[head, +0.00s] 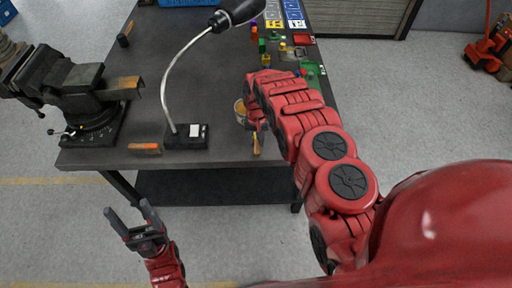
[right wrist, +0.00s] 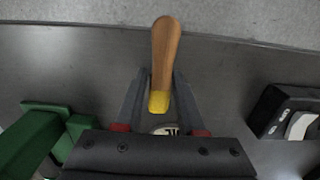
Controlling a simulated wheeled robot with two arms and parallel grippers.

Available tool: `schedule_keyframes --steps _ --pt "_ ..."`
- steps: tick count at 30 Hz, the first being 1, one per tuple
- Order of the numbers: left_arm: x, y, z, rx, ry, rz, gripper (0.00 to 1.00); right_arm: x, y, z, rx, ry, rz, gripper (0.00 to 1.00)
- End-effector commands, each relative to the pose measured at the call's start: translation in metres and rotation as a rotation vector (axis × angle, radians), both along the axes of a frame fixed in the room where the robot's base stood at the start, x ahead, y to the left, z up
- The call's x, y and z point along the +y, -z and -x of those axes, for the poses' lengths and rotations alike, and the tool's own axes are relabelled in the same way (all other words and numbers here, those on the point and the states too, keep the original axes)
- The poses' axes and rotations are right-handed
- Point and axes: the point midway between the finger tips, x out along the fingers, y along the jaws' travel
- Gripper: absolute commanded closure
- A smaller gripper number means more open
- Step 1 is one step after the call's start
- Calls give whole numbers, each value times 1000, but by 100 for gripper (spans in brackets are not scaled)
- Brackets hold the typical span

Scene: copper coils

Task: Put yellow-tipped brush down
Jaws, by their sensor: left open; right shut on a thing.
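The yellow-tipped brush (right wrist: 165,50) has a wooden handle and a yellow end. My right gripper (right wrist: 160,84) is shut on it, with the yellow end between the fingers and the handle pointing out toward the table's front edge. In the head view the brush (head: 256,145) shows below my right arm, near the front edge of the dark table (head: 215,152). I cannot tell whether it touches the table. My right gripper is mostly hidden by the red arm there. My left gripper (head: 126,207) is open and empty, in front of the table and off its edge.
A lamp with a black base (head: 187,136) stands left of the brush. A round tin (head: 240,111) is close to my right gripper. An orange-handled tool (head: 145,147) lies near the front edge. A vise (head: 88,100) is at left. Small coloured items line the table's right side.

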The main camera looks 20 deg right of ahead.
Motion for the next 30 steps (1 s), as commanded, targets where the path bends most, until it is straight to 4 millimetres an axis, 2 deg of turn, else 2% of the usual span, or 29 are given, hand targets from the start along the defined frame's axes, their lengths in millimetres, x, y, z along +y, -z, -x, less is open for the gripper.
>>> schedule_keyframes --steps 1,4,13,27,28,30 --pt "0 9 0 0 0 0 31 2 16 2 5 -2 0 100" --pt "0 17 0 0 0 0 31 2 30 2 3 -2 -1 100" --pt "0 15 0 0 0 0 31 2 30 1 3 -2 -1 100" --pt "0 25 0 0 0 0 31 3 45 4 9 -2 -2 100" --pt "0 25 0 0 0 0 31 3 45 5 10 -1 -2 59" --pt "0 25 0 0 0 0 31 3 46 6 12 -1 -1 47"
